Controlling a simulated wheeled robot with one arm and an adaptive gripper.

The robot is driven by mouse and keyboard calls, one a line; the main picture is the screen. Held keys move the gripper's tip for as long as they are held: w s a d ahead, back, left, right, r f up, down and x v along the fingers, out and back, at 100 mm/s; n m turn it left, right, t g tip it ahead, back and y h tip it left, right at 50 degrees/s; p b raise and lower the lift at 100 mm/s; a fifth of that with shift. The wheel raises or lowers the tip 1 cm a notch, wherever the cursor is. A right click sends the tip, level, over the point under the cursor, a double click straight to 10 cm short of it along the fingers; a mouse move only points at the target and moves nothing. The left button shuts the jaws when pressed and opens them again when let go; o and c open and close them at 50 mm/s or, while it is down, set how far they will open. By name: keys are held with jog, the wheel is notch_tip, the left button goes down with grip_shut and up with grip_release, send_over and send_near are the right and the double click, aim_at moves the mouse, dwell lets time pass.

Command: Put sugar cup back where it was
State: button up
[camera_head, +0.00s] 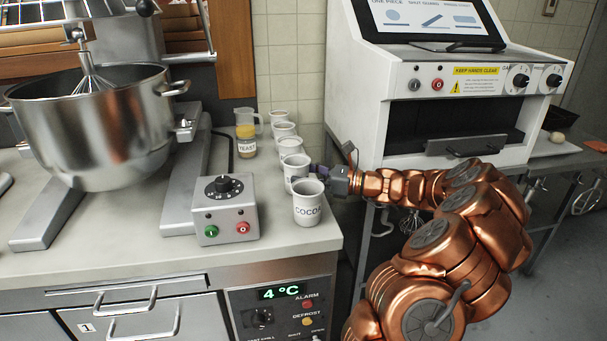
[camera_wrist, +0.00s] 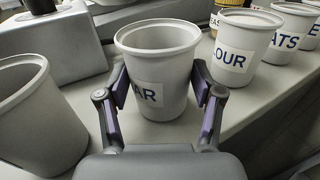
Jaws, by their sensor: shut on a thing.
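The sugar cup is the light grey cup (camera_wrist: 158,60) between my gripper's fingers in the wrist view, with the letters "AR" showing on its label. My gripper (camera_wrist: 160,82) is shut on it, with one purple-padded finger on each side. In the head view the sugar cup (camera_head: 296,168) is upright in the row of cups, behind the cocoa cup (camera_head: 308,205), and my gripper (camera_head: 318,177) reaches it from the right. It looks to be at counter level, but I cannot tell whether its base touches the counter. Its base is partly hidden in the head view.
The flour cup (camera_wrist: 245,48) and oats cup (camera_wrist: 293,28) stand on the other side. The yeast jar (camera_head: 246,147), a control box (camera_head: 224,208) and the mixer bowl (camera_head: 105,125) are left. A white machine (camera_head: 400,110) stands right. Bare counter (camera_head: 275,248) lies in front.

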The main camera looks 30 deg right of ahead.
jog(key=o, duration=1.3)
jog(key=shift+f, duration=0.1)
jog(key=shift+c, duration=0.2)
jog(key=shift+r, duration=0.25)
jog(key=v, duration=1.2)
